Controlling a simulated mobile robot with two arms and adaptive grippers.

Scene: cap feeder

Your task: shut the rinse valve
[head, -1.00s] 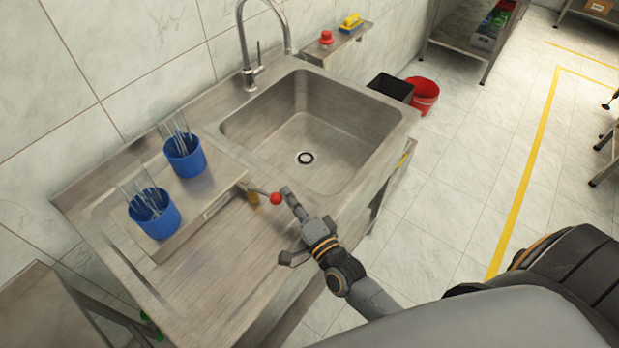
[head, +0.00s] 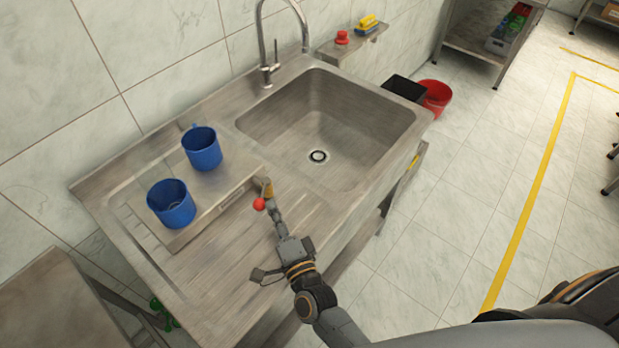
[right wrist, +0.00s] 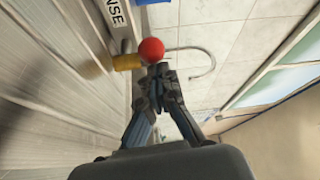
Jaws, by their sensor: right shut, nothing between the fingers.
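The rinse valve has a brass body (head: 268,187) at the front of the raised rinser panel (head: 225,208) and a lever ending in a red knob (head: 259,204). The knob now sits to the front left of the brass body. My right gripper (head: 271,203) is shut and empty, its fingertips close beside the knob on its right. In the right wrist view the knob (right wrist: 151,51) is just beyond the closed fingertips (right wrist: 158,70), beside the brass body (right wrist: 127,62); whether they touch I cannot tell. My left gripper is out of view.
Two blue mugs (head: 171,210) (head: 204,153) stand on the rinser with no jets showing. The empty sink basin (head: 285,135) and tall faucet (head: 268,72) lie behind. A wall shelf (head: 345,48) holds a red item and a sponge. The drainboard's front (head: 215,285) is clear.

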